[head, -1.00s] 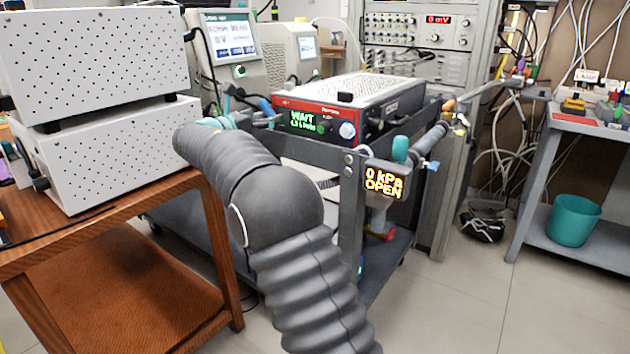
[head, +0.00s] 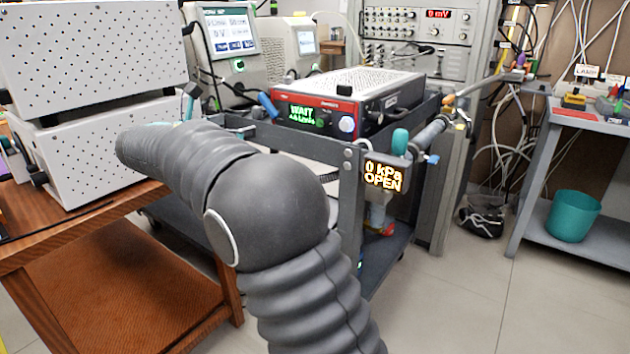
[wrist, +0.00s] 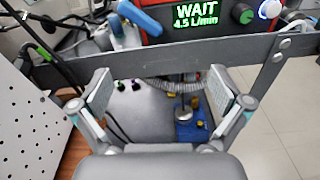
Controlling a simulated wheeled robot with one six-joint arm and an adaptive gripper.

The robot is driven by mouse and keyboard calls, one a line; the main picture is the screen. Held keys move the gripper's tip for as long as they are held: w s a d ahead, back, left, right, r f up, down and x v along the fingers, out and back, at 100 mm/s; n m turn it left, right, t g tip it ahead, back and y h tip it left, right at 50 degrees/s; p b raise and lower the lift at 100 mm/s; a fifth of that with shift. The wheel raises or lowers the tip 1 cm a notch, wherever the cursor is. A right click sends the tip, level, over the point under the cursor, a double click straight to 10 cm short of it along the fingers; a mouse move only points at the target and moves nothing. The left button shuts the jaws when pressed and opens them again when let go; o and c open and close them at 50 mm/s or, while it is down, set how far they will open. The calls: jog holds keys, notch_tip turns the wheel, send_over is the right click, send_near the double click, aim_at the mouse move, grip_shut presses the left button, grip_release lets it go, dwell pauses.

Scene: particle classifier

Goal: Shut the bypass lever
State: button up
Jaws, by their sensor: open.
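A blue handle (head: 268,105) sits at the left front of the red-fronted instrument (head: 330,112); it also shows at the top of the wrist view (wrist: 138,17). A teal upright handle (head: 400,141) stands by a small display (head: 383,176) reading "0 kPa OPEN" at the cart's corner. A red piece (head: 382,230) is below that display. No label shows which one is the bypass lever. My gripper (wrist: 162,92) is open and empty in the wrist view, its fingers apart below the cart's top rail in the picture. In the head view it is mostly hidden by my arm.
The cart's grey rail (wrist: 160,62) crosses ahead of my gripper. White perforated boxes (head: 95,100) on a wooden table (head: 120,230) stand close on the left. A blue block (wrist: 190,130) lies lower down.

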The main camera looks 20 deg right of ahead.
jog(key=s+d+f+m+g+y, duration=0.1)
jog(key=s+d+f+m+y, duration=0.1)
jog(key=s, duration=0.5)
jog(key=s+d+f+m+g+y, duration=0.2)
jog(key=s+d+m, duration=0.3)
jog(key=s+d, duration=0.1)
jog(key=s+d+f+m+g+y+p, duration=0.1)
jog(key=s+d+f+m+y, duration=0.1)
jog(key=s, duration=0.5)
jog(key=shift+s+d+m+g+y, duration=0.3)
jog(key=shift+d+m, duration=0.4)
jog(key=shift+d, duration=0.4)
